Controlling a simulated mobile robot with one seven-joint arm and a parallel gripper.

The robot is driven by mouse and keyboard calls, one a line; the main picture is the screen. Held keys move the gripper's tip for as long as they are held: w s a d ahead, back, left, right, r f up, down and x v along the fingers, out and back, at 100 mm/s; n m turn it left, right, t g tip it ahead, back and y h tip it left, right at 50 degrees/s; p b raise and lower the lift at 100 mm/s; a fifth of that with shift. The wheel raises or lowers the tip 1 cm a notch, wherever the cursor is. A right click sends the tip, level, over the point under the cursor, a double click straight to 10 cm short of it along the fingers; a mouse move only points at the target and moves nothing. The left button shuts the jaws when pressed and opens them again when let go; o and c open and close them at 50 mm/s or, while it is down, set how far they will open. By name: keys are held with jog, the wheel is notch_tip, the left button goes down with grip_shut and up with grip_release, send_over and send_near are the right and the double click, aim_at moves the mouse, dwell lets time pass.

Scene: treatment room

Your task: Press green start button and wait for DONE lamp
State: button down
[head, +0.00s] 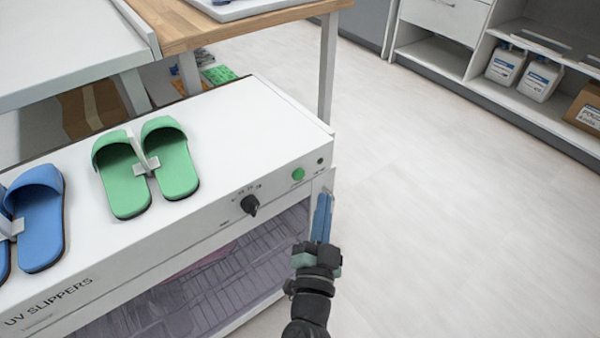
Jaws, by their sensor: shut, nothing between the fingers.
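The green start button (298,175) is on the front panel of the white UV slipper cabinet (240,120), near its right end. A small dark lamp (320,161) sits just right of the button and looks unlit; its label is too small to read. A black dial (250,205) is to the left of the button on the same panel. My gripper (324,205) is shut and empty, with its blue fingers pointing up the picture. It is in front of the cabinet, below and right of the button, and appears apart from it.
Green slippers (148,170) and blue slippers (38,215) rest on the cabinet top. Below the panel, a see-through door (200,280) shows wire racks. A wooden table (215,25) stands behind. Open floor (450,200) lies to the right, with shelves holding white jugs (540,78) beyond.

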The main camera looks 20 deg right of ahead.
jog(key=shift+w+a, duration=0.25)
jog(key=shift+w, duration=0.45)
jog(key=shift+w+a, duration=0.25)
jog(key=shift+w, duration=0.45)
jog(key=shift+w+a, duration=0.25)
jog(key=shift+w, duration=0.45)
jog(key=shift+w+p, duration=0.15)
jog(key=shift+p, duration=0.15)
jog(key=shift+w+a, duration=0.15)
jog(key=shift+w, duration=0.1)
jog(key=shift+w+a, duration=0.15)
jog(key=shift+w, duration=0.25)
dwell(0.8)
dwell(0.3)
jog(key=shift+s+d+p, duration=0.3)
jog(key=shift+s+p, duration=0.05)
jog(key=shift+s, duration=0.45)
jog(key=s, duration=0.1)
jog(key=s+d, duration=0.1)
jog(key=s, duration=0.2)
jog(key=shift+s+d, duration=0.35)
jog(key=shift+s, duration=0.05)
